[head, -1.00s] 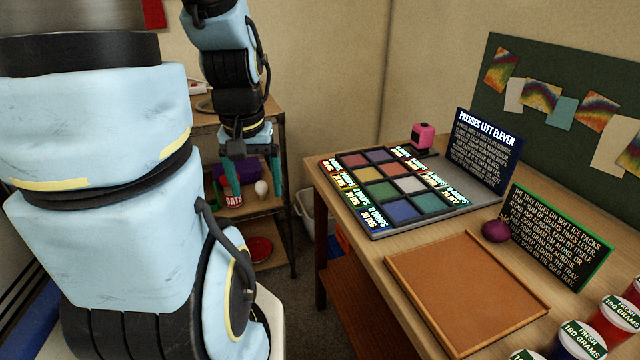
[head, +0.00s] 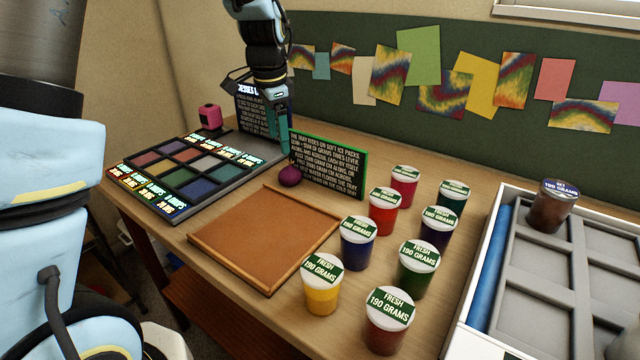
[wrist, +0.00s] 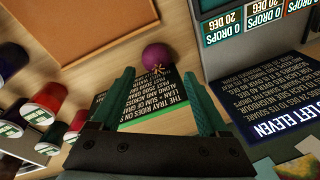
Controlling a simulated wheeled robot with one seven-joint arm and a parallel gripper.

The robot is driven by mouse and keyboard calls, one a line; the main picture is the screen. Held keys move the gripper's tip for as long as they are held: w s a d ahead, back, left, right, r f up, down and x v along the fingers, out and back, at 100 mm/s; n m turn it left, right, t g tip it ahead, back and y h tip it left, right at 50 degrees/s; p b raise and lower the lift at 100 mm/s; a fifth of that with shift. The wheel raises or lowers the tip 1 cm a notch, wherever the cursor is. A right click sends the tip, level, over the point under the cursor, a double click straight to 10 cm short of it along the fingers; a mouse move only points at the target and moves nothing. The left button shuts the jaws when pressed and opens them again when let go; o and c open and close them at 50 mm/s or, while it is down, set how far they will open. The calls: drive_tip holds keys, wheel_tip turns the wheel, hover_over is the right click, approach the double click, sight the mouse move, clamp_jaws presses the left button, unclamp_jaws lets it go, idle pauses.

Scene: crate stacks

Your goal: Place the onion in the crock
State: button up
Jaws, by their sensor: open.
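A purple onion (head: 290,176) sits on the wooden table, at the back corner of the cork-coloured tray and in front of a green-edged sign. It also shows in the wrist view (wrist: 155,57), ahead of the fingertips and roughly midway between them. My gripper (head: 281,140) is above the table behind the onion, near the sign. In the wrist view my gripper (wrist: 157,80) has its teal fingers spread and nothing between them. No container that I can identify as a crock is in view.
The green-edged sign (head: 330,165) stands beside the onion. The shallow tray (head: 262,238) is empty. Several labelled jars (head: 357,243) stand to its right. A color grid panel (head: 140,195) lies left, with a dark sign behind it. A white compartment box (head: 490,290) is at right.

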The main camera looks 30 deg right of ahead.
sight(289, 166)
drive_tip(key=f, duration=0.1)
drive_tip(key=d+f, duration=0.1)
drive_tip(key=f, duration=0.1)
drive_tip(key=d+f, duration=0.1)
drive_tip(key=f, duration=0.1)
drive_tip(key=shift+d+p, duration=0.1)
drive_tip(key=shift+p, duration=0.2)
drive_tip(key=shift+w+d+f+p, duration=0.1)
drive_tip(key=shift+w+f+p, duration=0.1)
drive_tip(key=shift+f, duration=0.75)
drive_tip(key=shift+w+d+f+p, duration=0.1)
drive_tip(key=shift+f+p, duration=0.15)
drive_tip(key=shift+f, duration=0.7)
drive_tip(key=shift+w+f+p, duration=0.1)
drive_tip(key=shift+f+p, duration=0.1)
drive_tip(key=shift+f, duration=0.75)
clamp_jaws()
